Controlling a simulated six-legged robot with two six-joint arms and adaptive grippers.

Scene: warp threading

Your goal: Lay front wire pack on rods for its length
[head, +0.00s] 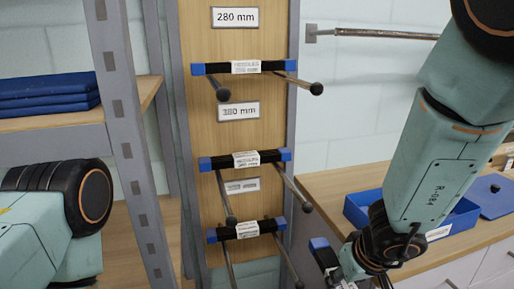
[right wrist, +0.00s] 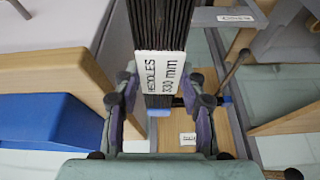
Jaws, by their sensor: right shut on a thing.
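My right gripper (head: 345,272) is shut on a wire pack (head: 319,243), low in the head view and right of the rod board. In the right wrist view the pack's dark wires (right wrist: 160,22) run up between the fingers, with a white label reading "HEDDLES 330 mm". A blue end shows below the label. On the wooden board (head: 194,121), three packs lie across pairs of rods: a top pack (head: 219,69), a middle pack (head: 218,163) and a lower pack (head: 221,234). The top sign reads 280 mm; the second looks like 380 or 330 mm. My left gripper is out of view.
A grey shelf post (head: 123,120) stands left of the board, beside a shelf with folded blue cloths (head: 45,92). A wooden counter (head: 335,186) at right bears a blue bin (head: 364,206). Ball-ended rods (head: 316,88) stick out from the board.

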